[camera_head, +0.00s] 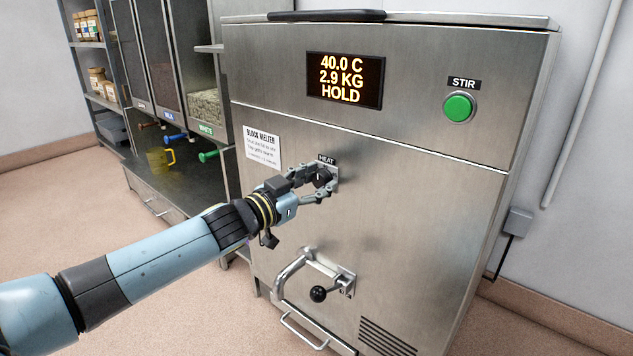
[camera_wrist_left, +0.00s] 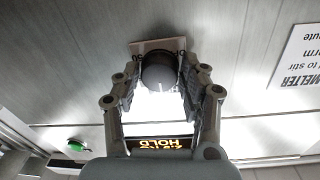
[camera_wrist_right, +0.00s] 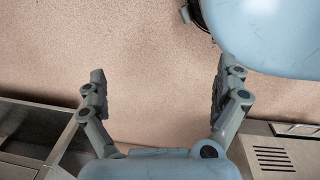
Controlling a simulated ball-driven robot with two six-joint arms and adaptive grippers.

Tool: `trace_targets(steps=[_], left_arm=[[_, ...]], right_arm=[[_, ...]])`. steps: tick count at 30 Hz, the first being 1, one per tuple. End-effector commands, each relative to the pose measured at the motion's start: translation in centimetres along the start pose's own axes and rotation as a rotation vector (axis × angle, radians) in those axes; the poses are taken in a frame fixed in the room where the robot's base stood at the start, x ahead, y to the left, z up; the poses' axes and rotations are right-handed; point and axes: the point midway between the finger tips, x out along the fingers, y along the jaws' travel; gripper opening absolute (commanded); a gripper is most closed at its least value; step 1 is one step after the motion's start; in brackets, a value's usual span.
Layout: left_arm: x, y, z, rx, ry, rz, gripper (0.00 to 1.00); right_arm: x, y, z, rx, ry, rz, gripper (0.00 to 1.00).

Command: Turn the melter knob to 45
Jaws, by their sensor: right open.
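The melter (camera_head: 400,150) is a steel cabinet whose display (camera_head: 345,80) reads 40.0 C, 2.9 KG, HOLD. Its dark round melter knob (camera_head: 322,178), under the HEAT label (camera_head: 326,160), is partly hidden by my left gripper (camera_head: 318,184). In the left wrist view the knob (camera_wrist_left: 159,72) sits between the fingertips of my left gripper (camera_wrist_left: 160,80), which are closed in to about its width. A pale mark shows on the knob's face. My right gripper (camera_wrist_right: 160,80) is open and empty over the floor, seen only in the right wrist view.
A green STIR button (camera_head: 458,107) is at upper right. A bent spout and a black-balled lever (camera_head: 319,294) stick out below the knob. Floor at left is clear.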

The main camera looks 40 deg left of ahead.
Motion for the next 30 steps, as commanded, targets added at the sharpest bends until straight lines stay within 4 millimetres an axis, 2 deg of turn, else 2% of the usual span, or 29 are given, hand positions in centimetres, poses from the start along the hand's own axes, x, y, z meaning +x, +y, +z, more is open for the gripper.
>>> trace_targets(steps=[1,8,17,23,30], left_arm=[[0.0,0.0,0.0,0.0,0.0,0.0,0.34],[0.0,0.0,0.0,0.0,0.0,0.0,0.05],[0.0,0.0,-0.1,0.038,-0.002,0.001,0.05],[0.0,0.0,-0.2,0.145,-0.008,0.003,0.05],[0.0,0.0,-0.2,0.353,-0.019,0.005,0.05]], right_arm=[[0.0,0.0,0.0,0.0,0.0,0.0,1.0],[0.0,0.0,0.0,0.001,0.0,-0.001,1.0],[0.0,0.0,0.0,0.001,0.005,0.0,1.0],[2.1,0.4,1.4,0.002,-0.007,0.003,1.0],[4.0,0.6,3.0,0.005,-0.012,0.006,1.0]])
